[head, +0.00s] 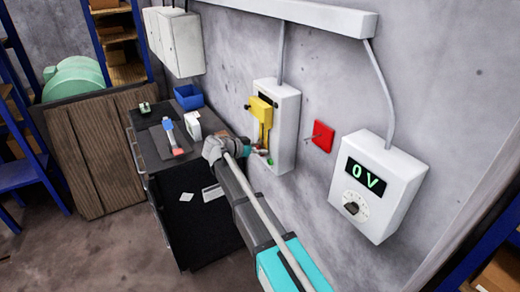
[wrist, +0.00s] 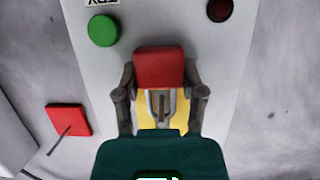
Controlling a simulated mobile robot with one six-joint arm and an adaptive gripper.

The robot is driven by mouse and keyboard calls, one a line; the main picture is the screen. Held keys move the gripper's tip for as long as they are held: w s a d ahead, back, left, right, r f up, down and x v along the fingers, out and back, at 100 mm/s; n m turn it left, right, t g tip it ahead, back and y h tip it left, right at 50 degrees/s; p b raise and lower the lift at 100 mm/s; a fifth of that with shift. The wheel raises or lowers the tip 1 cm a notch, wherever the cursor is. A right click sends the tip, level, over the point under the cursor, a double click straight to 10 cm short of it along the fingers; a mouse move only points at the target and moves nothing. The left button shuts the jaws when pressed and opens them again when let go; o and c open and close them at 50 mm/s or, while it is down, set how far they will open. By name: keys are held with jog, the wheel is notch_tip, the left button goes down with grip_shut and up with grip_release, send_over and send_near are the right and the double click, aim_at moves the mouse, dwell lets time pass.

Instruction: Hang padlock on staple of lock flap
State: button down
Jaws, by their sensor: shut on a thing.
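The red padlock (wrist: 159,68) is held between the two grey fingers of my gripper (wrist: 159,88) in the wrist view. In the head view my gripper (head: 256,150) is at the lower front of the white wall box (head: 289,115). The yellow lock flap (head: 262,111) is on that box, just above my gripper. In the wrist view part of the yellow flap (wrist: 149,120) shows behind the fingers, with a grey staple-like part (wrist: 161,106) in its middle. The padlock overlaps this area. I cannot tell whether its shackle is around the staple.
A green button (wrist: 103,31) and a dark red lamp (wrist: 220,9) sit on the box face. A red plate with a lever (head: 323,136) is to the right. A meter box (head: 377,187) reads 0 V. A dark cabinet (head: 200,213) stands below left.

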jog(key=shift+c, duration=0.6)
grip_release()
jog(key=shift+a+r, duration=0.1)
jog(key=shift+a, duration=0.05)
